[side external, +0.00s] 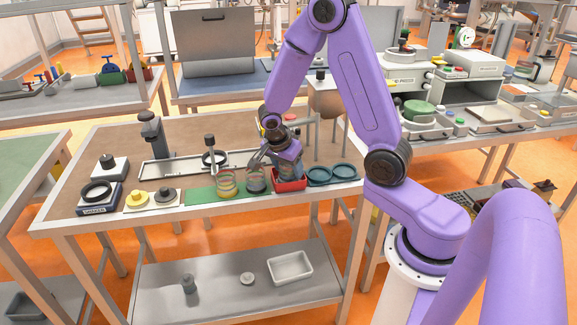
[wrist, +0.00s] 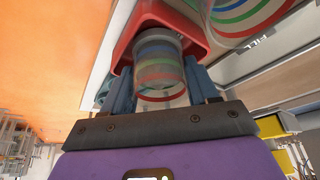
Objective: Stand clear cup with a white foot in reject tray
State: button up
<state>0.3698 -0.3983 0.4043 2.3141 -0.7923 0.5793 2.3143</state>
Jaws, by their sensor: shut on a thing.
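My gripper (side external: 288,158) is over the red tray (side external: 289,184) at the front right of the bench. In the wrist view its two blue-grey fingers (wrist: 161,88) are shut on a clear cup (wrist: 158,73) with blue, green and red bands showing in it. The red tray (wrist: 196,18) frames the cup in that view. The cup (side external: 291,170) is partly hidden by my gripper in the side view. I cannot tell whether it touches the tray floor, and its white foot is not clear.
Two more clear cups, one with coloured rings (side external: 227,182) and a greyer one (side external: 256,179), stand left of the red tray on or by a green mat (side external: 201,195). Two teal round dishes (side external: 318,176) (side external: 343,171) sit close on its right. A dark post (side external: 210,150) rises behind.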

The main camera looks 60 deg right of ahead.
jog(key=shift+s+f, duration=0.35)
jog(key=shift+f, duration=0.2)
dwell(0.4)
jog(key=o, duration=1.1)
jog(key=shift+d, duration=0.1)
jog(key=shift+c, duration=1.4)
jog(key=shift+r, duration=0.1)
jog(key=shift+w+r, duration=0.1)
jog(key=shift+r, duration=0.1)
jog(key=o, duration=0.3)
jog(key=shift+w+d+r, duration=0.1)
jog(key=shift+r, duration=0.45)
jog(key=shift+o, duration=0.2)
jog(key=shift+w+a+r, duration=0.1)
jog(key=shift+r, duration=1.3)
jog(key=shift+a+r, duration=0.1)
jog(key=shift+r, duration=1.25)
